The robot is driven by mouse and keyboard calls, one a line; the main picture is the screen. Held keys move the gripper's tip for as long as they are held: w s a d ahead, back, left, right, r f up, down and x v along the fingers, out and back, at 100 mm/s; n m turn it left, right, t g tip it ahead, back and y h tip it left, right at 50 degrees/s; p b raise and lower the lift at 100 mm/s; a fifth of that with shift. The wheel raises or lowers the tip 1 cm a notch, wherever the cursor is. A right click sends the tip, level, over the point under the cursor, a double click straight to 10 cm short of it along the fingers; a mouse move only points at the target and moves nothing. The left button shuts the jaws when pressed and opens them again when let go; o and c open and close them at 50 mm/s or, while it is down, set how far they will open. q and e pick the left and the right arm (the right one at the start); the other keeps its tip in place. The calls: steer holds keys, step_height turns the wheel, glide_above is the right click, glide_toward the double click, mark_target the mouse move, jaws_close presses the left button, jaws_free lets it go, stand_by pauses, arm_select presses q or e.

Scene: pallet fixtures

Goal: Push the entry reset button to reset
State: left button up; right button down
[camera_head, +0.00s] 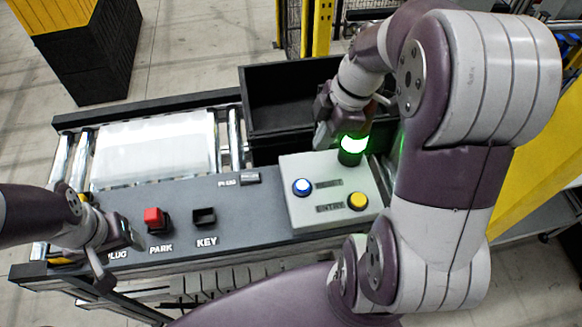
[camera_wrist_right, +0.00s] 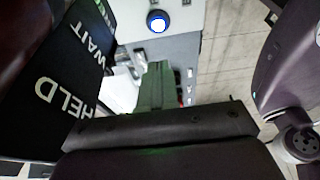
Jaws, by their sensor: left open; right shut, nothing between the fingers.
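A light grey control box (camera_head: 300,212) on the fixture's dark panel carries a blue-ringed white button (camera_head: 302,187) and a yellow button (camera_head: 358,201). Small labels lie between them; one appears to read ENTRY. A lit green lamp (camera_head: 352,147) stands at the box's back edge. My right gripper (camera_head: 322,138) is shut and empty, above the back of the box beside the lamp, apart from both buttons. In the right wrist view its shut fingers (camera_wrist_right: 157,85) point toward the blue-ringed button (camera_wrist_right: 157,22). My left gripper (camera_head: 119,260) is open near the panel's left front.
The panel also holds a red PARK button (camera_head: 155,217), a KEY socket (camera_head: 204,217) and a small PLUG part (camera_head: 249,178). A roller conveyor with a pale slab (camera_head: 150,148) lies behind. A black bin (camera_head: 285,92) stands behind the box. Yellow posts (camera_head: 321,28) rise farther back.

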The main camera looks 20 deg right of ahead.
steer(key=shift+f, duration=0.15)
steer(key=p, duration=0.2)
glide_toward(302, 185)
steer(key=x, duration=0.5)
steer(key=shift+a+f, duration=0.25)
steer(key=shift+a, duration=0.05)
steer(key=shift+f, duration=0.45)
steer(key=shift+f, duration=0.15)
